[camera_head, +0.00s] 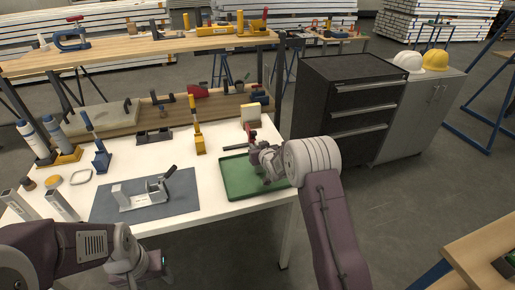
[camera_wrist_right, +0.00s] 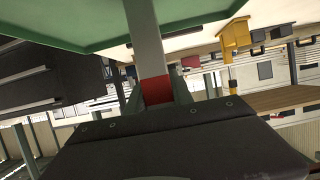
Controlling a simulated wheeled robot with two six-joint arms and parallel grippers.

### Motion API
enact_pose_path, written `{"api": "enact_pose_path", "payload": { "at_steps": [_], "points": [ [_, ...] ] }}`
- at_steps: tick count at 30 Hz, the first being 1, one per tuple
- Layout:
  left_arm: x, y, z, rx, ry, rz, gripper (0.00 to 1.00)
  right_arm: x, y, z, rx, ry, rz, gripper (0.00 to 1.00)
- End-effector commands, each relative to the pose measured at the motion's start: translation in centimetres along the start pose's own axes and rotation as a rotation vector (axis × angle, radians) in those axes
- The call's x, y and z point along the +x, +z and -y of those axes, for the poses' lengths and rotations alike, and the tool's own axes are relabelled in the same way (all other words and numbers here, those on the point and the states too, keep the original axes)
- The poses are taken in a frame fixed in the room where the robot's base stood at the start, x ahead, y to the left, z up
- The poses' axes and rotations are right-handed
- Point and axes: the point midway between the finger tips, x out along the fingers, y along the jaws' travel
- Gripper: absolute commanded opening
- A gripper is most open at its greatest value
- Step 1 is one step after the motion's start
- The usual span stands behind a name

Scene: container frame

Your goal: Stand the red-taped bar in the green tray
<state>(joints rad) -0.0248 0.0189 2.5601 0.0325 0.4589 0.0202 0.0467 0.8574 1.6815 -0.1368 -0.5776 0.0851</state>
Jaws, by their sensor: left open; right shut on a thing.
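The green tray (camera_head: 235,184) lies at the right end of the white table, and its green surface fills the top of the right wrist view (camera_wrist_right: 60,25). My right gripper (camera_head: 262,160) is over the tray. It is shut on the grey bar (camera_wrist_right: 145,40) at its red tape (camera_wrist_right: 157,90). In the wrist view the bar runs from the jaws toward the tray and out of the picture, so its end is hidden; I cannot tell whether it touches the tray floor. My left gripper (camera_head: 152,268) is open and empty, in front of the table's near edge.
A grey mat (camera_head: 180,205) with a metal fixture (camera_head: 142,192) lies left of the tray. Two grey bars (camera_head: 62,206) lie at the table's left. A yellow-handled clamp (camera_head: 198,138) stands behind the mat. A dark drawer cabinet (camera_head: 350,100) stands beyond the table.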

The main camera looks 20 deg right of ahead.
Motion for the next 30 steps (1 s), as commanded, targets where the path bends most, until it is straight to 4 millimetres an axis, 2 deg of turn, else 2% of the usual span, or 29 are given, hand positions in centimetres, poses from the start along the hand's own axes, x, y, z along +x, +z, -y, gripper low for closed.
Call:
{"api": "enact_pose_path", "payload": {
  "at_steps": [11, 12, 14, 22, 25, 30],
  "points": [
    [0.6, 0.1, 0.0, 0.0, 0.0, 0.0, 0.54, 0.3, 0.7, 0.0, 0.0, 0.0, -0.003, 0.0],
    [0.4, 0.0, 0.0, 0.0, 0.0, 0.0, 0.54, 0.3, 0.6, 0.0, 0.0, 0.0, -0.002, 0.36],
    [0.4, 0.0, 0.0, 0.0, 0.0, 0.0, 0.54, 0.2, 0.6, 0.0, 0.0, 0.0, -0.002, 0.49],
    [0.3, 0.0, 0.0, 0.0, 0.0, 0.0, 0.54, 0.2, 0.5, 0.0, 0.0, 0.0, -0.002, 0.49],
    [-0.4, 0.0, 0.0, 0.0, 0.0, 0.0, 0.54, 0.0, -0.1, 0.0, 0.0, 0.0, -0.003, 0.49],
    [0.1, 0.0, 0.0, 0.0, 0.0, 0.0, 0.54, -2.6, 0.1, 0.0, 0.0, 0.0, -0.003, 0.49]
  ]
}}
